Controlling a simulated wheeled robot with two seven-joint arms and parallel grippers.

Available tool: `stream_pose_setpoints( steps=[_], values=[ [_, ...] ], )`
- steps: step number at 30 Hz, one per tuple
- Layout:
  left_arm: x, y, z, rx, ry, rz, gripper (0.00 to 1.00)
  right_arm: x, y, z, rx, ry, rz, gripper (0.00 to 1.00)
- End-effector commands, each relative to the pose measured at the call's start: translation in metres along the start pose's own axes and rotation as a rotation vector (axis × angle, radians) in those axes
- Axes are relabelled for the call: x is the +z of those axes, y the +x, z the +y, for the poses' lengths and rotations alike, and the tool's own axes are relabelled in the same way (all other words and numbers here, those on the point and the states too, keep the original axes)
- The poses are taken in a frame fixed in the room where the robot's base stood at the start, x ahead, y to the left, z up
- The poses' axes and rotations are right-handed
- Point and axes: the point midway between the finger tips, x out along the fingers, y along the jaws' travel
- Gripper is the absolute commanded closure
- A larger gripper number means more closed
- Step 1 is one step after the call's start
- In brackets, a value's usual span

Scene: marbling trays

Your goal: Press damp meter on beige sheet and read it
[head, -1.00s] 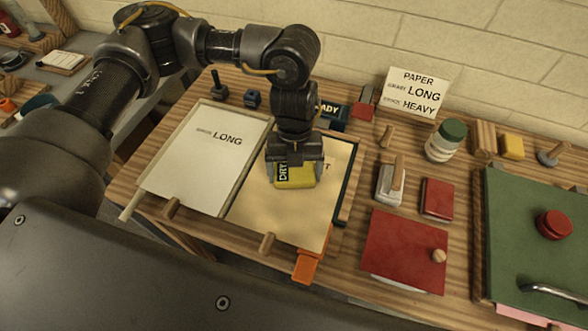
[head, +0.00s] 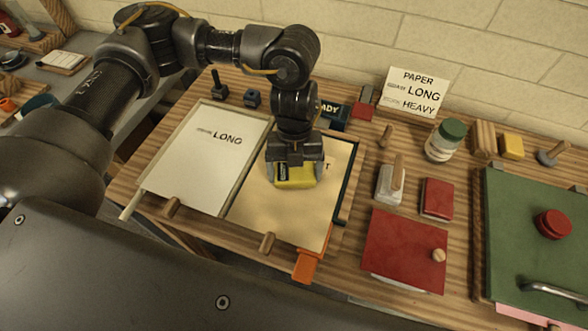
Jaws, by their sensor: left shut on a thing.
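The beige sheet (head: 262,216) lies in the right half of the wooden tray, with part of its printed word hidden behind my gripper. My left gripper (head: 294,168) points down over the upper middle of this sheet. It is shut on the yellow damp meter (head: 298,178), which is at the sheet's surface; I cannot tell whether it touches. The meter's small window is dark and I cannot read it now. My right gripper is not in view.
A paler sheet marked LONG (head: 200,160) lies to the left. A card (head: 416,91) reading PAPER, LONG, HEAVY stands against the wall. A jar (head: 446,140), a red block (head: 437,198), a red board (head: 404,248) and a green board (head: 530,210) are to the right. An orange clip (head: 307,265) sits at the front.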

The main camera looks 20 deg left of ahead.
Motion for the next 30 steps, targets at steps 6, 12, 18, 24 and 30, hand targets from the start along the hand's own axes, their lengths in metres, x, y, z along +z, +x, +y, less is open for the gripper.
stream_pose_setpoints(
  steps=[6, 12, 18, 24, 30],
  values=[
    [-0.002, -0.006, 0.001, 0.002, 0.0, 0.002, 0.32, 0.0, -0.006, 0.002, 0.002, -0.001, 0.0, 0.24],
    [-0.005, -0.024, 0.001, 0.001, 0.0, 0.001, 0.32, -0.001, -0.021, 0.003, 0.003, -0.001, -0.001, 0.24],
    [-0.009, -0.041, 0.0, 0.001, 0.0, 0.001, 0.32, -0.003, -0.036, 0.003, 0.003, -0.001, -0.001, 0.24],
    [-0.012, -0.058, 0.0, 0.0, 0.0, 0.0, 0.32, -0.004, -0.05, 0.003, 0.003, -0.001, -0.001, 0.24],
    [-0.015, -0.069, 0.0, 0.001, 0.0, 0.0, 0.32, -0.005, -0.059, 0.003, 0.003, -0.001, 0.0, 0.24]
  ],
)
